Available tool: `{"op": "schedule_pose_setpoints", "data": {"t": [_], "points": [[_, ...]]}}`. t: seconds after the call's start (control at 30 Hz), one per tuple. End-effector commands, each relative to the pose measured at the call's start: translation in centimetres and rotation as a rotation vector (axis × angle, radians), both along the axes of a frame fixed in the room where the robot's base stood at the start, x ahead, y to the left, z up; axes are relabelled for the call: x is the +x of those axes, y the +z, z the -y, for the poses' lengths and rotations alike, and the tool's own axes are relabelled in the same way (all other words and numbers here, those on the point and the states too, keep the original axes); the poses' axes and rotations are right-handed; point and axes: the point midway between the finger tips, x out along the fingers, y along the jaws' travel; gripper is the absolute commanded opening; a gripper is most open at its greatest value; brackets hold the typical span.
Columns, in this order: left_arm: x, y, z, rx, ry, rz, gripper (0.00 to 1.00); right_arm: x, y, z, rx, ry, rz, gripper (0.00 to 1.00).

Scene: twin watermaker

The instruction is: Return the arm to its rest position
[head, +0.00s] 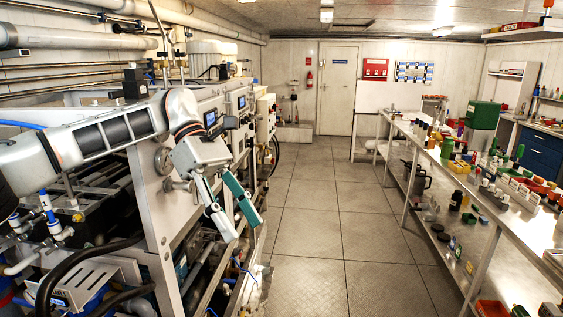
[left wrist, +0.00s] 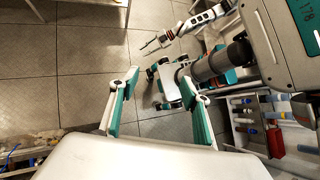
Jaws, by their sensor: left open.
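My left arm (head: 110,132) comes in from the left edge of the head view, in front of the watermaker machine. My left gripper (head: 240,226) hangs at its end, pointing down and slightly right, near the machine's front edge. Its two teal-and-grey fingers are apart with nothing between them. The left wrist view also shows the open left gripper (left wrist: 160,78), with my own body and other arm beyond it. Part of that other arm shows at the top, with small dark finger-like parts; their state is unclear.
The watermaker machine (head: 205,120), with gauges, pipes and hoses, stands close behind and beside the left arm. A long metal workbench (head: 470,185) with bottles and trays runs along the right. The tiled floor (head: 330,220) between them is clear up to the far door (head: 337,85).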

Motion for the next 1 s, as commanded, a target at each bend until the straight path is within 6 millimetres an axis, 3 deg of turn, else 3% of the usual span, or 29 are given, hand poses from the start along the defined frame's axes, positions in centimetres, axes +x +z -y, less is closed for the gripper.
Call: {"op": "schedule_pose_setpoints", "data": {"t": [0.03,0.2,0.3,0.5,0.63,0.77,1.0], "points": [[-0.8,-2.1,2.0,-0.047,-0.002,-0.047,0.47,0.0,0.0,0.0,-0.001,0.001,0.000,0.25],[-3.3,-6.6,8.3,-0.216,0.054,-0.203,0.47,-0.1,-0.1,0.1,-0.003,0.002,-0.001,0.25],[-4.8,-8.2,11.6,-0.317,0.112,-0.313,0.47,-0.1,-0.1,0.2,-0.004,0.003,-0.002,0.25],[-6.7,-9.4,16.7,-0.512,0.278,-0.576,0.47,-0.1,-0.1,0.2,-0.005,0.003,-0.002,0.25],[-6.8,-9.6,18.6,-0.625,0.415,-0.777,0.47,-0.1,-0.1,0.2,-0.004,0.002,-0.002,0.25],[-5.9,-10.0,19.1,-0.725,0.571,-0.997,0.47,-0.1,-0.1,0.2,-0.005,0.001,-0.002,0.25],[-2.5,-13.2,16.7,-0.871,0.895,-1.444,0.47,-0.1,-0.1,0.1,0.000,-0.002,-0.002,0.25]]}}
